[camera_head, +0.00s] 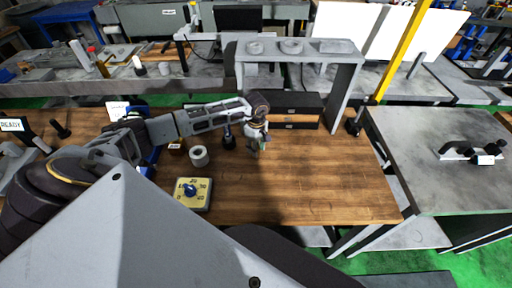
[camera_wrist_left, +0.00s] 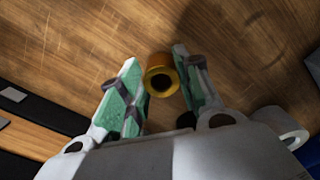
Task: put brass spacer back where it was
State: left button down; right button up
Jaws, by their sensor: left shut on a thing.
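The brass spacer (camera_wrist_left: 161,76), a short gold ring with a dark bore, sits between the green-padded fingers of my left gripper (camera_wrist_left: 158,84) in the left wrist view. The gripper is shut on it, over the wooden bench (camera_wrist_left: 75,45). The height of the spacer above the wood is hard to tell. In the head view my left gripper (camera_head: 260,147) points down over the middle of the bench, in front of the black drawers; the spacer is too small to make out there. My right gripper is not in view.
A yellow dial timer (camera_head: 194,193) and a white roll (camera_head: 199,156) stand left of the gripper. A grey stand (camera_head: 344,83) with rings on top spans the black drawers (camera_head: 290,103) behind. The bench's right front is clear. A grey table (camera_head: 430,165) stands to the right.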

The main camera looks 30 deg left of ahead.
pick_arm(q)
jog(key=shift+f, duration=0.2)
jog(key=shift+f, duration=0.15)
jog(key=c, duration=1.3)
grip_release()
jog(key=shift+c, duration=0.2)
jog(key=o, duration=0.3)
jog(key=shift+o, duration=0.2)
jog(key=shift+r, duration=0.2)
